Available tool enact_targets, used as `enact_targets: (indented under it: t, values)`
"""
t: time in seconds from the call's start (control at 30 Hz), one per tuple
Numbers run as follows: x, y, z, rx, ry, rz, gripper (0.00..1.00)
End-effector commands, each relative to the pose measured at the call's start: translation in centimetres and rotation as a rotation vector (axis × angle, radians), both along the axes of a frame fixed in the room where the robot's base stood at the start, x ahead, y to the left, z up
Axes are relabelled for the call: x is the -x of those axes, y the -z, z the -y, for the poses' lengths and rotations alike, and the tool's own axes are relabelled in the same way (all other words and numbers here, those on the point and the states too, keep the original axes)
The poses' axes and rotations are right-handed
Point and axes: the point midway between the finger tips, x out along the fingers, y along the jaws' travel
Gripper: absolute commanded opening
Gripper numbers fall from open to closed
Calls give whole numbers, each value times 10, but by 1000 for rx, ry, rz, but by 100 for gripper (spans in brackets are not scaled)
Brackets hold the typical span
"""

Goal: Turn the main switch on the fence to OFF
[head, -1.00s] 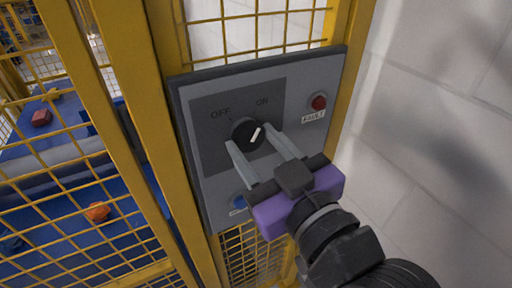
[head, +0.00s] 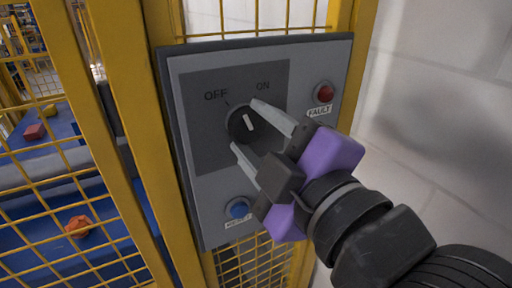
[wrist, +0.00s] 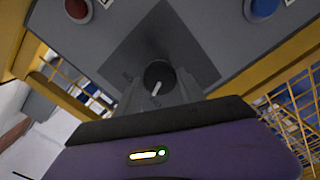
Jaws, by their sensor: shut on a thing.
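The main switch is a round black knob (head: 236,125) with a white pointer line, on a grey panel (head: 205,190) fixed to the yellow fence. OFF is printed at its upper left and ON at its upper right. The pointer leans up and slightly left, between the two labels. My gripper (head: 246,126) is shut on the knob, one grey finger at its upper right and one at its lower left. In the wrist view the knob (wrist: 158,73) sits between the fingers (wrist: 160,92), in front of the purple gripper body.
A red FAULT lamp (head: 325,93) is at the panel's right, close to my gripper. A blue button (head: 238,208) with a partly hidden label is below. Yellow mesh fence (head: 75,180) stands to the left, a pale block wall (head: 440,110) to the right.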

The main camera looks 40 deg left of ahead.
Motion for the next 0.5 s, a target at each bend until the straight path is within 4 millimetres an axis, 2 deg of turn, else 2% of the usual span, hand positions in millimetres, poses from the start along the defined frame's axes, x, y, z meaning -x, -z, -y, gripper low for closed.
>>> enact_targets:
  t: [0.2, 0.5]
  values:
    - [1, 3, 0, 53, -1, 124, 6]
    - [1, 2, 0, 89, -3, 208, 6]
